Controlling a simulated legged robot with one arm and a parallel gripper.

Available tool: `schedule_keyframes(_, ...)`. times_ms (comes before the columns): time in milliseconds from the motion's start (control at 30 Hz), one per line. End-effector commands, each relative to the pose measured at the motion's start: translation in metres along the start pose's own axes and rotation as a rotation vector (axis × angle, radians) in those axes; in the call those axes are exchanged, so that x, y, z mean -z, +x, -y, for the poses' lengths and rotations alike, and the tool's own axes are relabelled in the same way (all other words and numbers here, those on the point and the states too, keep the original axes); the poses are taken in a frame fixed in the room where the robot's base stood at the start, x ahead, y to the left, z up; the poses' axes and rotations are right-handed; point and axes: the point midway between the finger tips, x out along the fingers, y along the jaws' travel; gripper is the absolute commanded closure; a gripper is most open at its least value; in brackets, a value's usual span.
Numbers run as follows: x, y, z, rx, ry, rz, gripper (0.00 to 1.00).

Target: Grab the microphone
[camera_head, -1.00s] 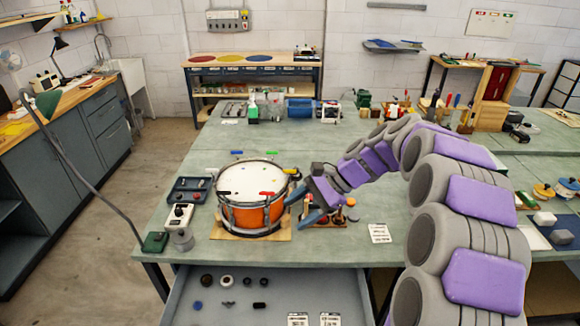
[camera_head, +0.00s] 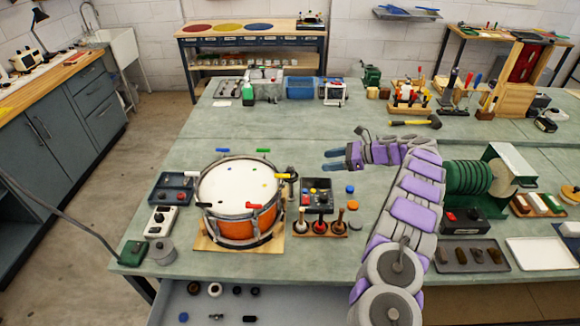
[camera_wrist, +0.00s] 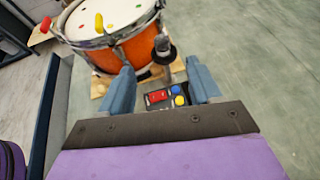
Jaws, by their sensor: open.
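What looks like the microphone (camera_head: 290,178), dark and upright with a slim shaft, stands just right of the orange drum (camera_head: 258,228) in the head view. In the wrist view it (camera_wrist: 163,46) stands beside the drum's rim, beyond the gap between my fingers. My gripper (camera_head: 328,160) is open and empty, with blue fingers pointing left, above the bench to the right of the microphone. In the wrist view my gripper (camera_wrist: 158,70) is apart from the microphone, which appears roughly centred between the fingertips. The microphone's base is partly hidden in the head view.
A black control box (camera_head: 317,193) with coloured knobs sits right of the microphone, with a rack of wooden-handled tools (camera_head: 320,227) in front. A yellow-tipped hammer (camera_head: 415,122) lies behind my arm. The bench (camera_head: 210,135) behind the drum is mostly clear. An open drawer (camera_head: 270,305) juts out in front.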

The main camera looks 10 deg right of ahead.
Motion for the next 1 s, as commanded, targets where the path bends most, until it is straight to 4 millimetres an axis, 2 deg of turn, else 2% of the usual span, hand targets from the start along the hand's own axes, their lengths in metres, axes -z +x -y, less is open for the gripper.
schedule_keyframes(267, 0.005, 0.014, 0.002, 0.007, 0.013, 0.0, 0.37)
schedule_keyframes(467, 0.009, 0.045, 0.004, 0.003, 0.016, 0.005, 0.37)
schedule_keyframes(800, 0.009, 0.109, 0.004, 0.003, 0.014, 0.004, 0.37)
schedule_keyframes(1000, 0.008, 0.123, 0.005, 0.008, 0.014, 0.003, 0.37)
